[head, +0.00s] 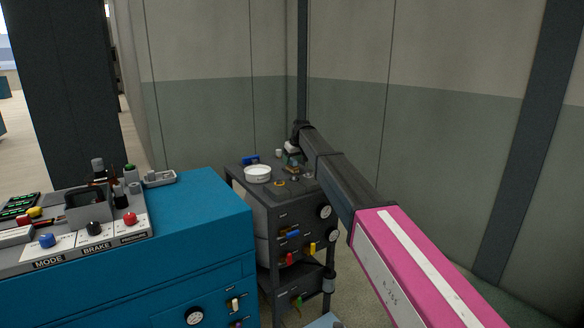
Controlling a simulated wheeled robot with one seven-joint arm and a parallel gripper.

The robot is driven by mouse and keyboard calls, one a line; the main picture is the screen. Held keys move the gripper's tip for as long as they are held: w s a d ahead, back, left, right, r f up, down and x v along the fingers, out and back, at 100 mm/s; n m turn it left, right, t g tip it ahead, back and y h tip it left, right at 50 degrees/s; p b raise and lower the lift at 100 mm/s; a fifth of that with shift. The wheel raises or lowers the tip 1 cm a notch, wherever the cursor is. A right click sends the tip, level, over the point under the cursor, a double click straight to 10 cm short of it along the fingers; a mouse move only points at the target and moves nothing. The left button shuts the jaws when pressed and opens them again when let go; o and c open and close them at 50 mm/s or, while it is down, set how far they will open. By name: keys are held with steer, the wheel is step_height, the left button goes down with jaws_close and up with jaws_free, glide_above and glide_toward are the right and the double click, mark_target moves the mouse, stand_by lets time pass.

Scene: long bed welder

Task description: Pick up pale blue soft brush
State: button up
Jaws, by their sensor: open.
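I cannot make out a pale blue soft brush for certain. A small blue object (250,160) lies at the back left of the dark cart's top (240,173), too small to identify. My arm reaches from the lower right to above the back of this cart. My gripper (291,160) is at the arm's far end, small and dark, pointing down over the cart's top among small items. It is open. Whether anything lies between its fingers is too small to tell, and my arm hides part of the cart's right side.
A round white dish (257,174), a small white cup (278,153) and a yellowish ring (280,183) stand on the cart. A blue machine (205,215) with a control panel (95,235) fills the left. Walls close in behind and right.

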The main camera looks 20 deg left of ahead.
mark_target(292, 159)
steer(key=x, duration=0.3)
steer(key=c, duration=1)
steer(key=shift+c, duration=0.2)
steer(key=shift+r, duration=0.15)
steer(key=shift+r, duration=0.6)
step_height(292, 159, up, 2)
steer(key=shift+r, duration=0.25)
steer(key=s+a+r, duration=0.2)
steer(key=a+r, duration=0.5)
steer(key=a, duration=0.4)
steer(key=shift+a, duration=0.2)
steer(key=shift+s, duration=0.15)
